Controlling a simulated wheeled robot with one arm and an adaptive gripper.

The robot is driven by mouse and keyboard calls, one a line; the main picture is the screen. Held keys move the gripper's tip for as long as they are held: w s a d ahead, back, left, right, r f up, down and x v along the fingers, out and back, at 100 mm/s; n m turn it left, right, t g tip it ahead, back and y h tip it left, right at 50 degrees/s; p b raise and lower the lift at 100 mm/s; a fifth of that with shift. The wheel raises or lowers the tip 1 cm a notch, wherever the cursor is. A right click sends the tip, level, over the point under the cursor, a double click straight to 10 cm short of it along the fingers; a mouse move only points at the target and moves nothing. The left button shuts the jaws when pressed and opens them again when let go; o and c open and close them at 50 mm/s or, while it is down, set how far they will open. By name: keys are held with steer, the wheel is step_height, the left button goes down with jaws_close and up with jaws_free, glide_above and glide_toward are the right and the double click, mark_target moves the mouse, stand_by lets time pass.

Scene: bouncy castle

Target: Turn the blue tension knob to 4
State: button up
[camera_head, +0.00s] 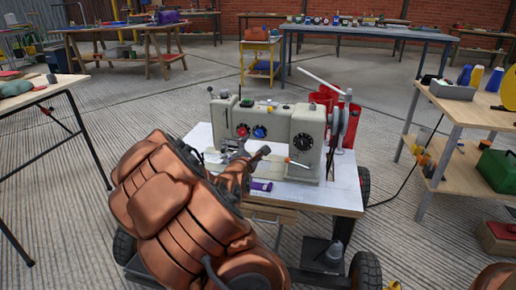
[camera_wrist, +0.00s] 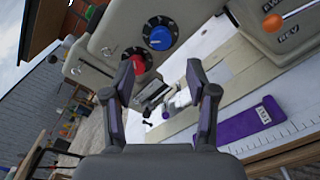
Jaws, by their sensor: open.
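The blue tension knob (camera_head: 260,132) is on the front of the cream sewing machine (camera_head: 277,117), right of a red knob (camera_head: 242,130). In the wrist view the blue knob (camera_wrist: 158,38) sits on a dark dial with white marks; its setting is too small to read. The red knob (camera_wrist: 136,66) is lower left of it, partly behind my left finger. My gripper (camera_wrist: 160,75) is open and empty, its fingers apart below the blue knob and not around it. In the head view my gripper (camera_head: 238,150) is in front of the machine's left part.
A lever with an orange ball (camera_wrist: 270,22) sticks out near the REV label, right of the knobs. A purple piece (camera_wrist: 236,120) lies on the white table (camera_head: 335,196). A black dial (camera_head: 303,142) is on the machine's right column. Red containers (camera_head: 345,118) stand behind it.

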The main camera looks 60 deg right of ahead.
mark_target(259, 135)
steer(key=b+x, duration=0.2)
steer(key=x, duration=0.4)
steer(key=shift+d+f+b, duration=0.1)
steer(key=shift+d+b, duration=0.2)
steer(key=shift+d, duration=0.15)
steer(key=shift+w+d, duration=0.15)
steer(key=shift+d, duration=0.4)
jaws_close()
